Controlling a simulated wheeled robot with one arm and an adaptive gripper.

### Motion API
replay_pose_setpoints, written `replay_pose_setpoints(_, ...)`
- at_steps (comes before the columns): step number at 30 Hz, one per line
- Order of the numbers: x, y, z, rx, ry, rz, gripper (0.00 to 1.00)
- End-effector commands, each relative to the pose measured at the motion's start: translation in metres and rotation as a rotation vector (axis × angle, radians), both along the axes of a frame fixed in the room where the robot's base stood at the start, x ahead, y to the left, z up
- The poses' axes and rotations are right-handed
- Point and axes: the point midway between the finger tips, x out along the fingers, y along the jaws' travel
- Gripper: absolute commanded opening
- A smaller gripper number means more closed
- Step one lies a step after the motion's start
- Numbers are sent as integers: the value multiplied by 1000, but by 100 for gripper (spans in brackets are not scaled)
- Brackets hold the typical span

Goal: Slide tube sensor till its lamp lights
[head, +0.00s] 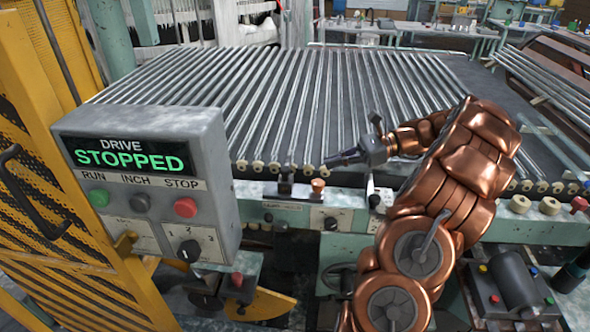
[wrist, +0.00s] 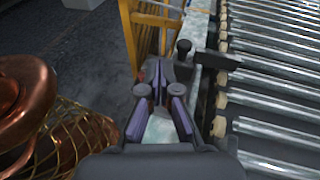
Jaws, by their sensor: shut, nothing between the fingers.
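A dark block (head: 286,185), which looks like the tube sensor, sits on the pale green front rail (head: 345,218), by the near ends of the glass tubes (head: 270,110). In the wrist view a black knob (wrist: 184,47) and a dark bar (wrist: 218,60) reaching toward the tube ends look like the same sensor. My gripper (head: 333,160) is just right of it and above the rail, apart from it in the head view. Its fingers (wrist: 167,75) are shut and empty. No lit lamp can be made out on the sensor.
An orange-brown cap (head: 318,186) stands on the rail just right of the dark block. A grey control box (head: 145,185) reading "DRIVE STOPPED" stands at the left, before a yellow guard frame (head: 90,270). Pale rollers line the tube ends.

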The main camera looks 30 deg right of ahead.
Motion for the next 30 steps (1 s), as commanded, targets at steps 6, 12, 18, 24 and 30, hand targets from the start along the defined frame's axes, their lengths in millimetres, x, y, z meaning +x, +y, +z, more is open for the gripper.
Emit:
replay_pose_setpoints(6,-14,-53,-20,85,19,-116,0)
replay_pose_setpoints(12,-16,-62,-24,103,22,-135,0)
replay_pose_setpoints(18,-11,-55,-26,98,21,-130,0)
replay_pose_setpoints(24,-7,-49,-27,97,21,-131,0)
replay_pose_setpoints(30,-4,-43,-30,101,20,-133,0)
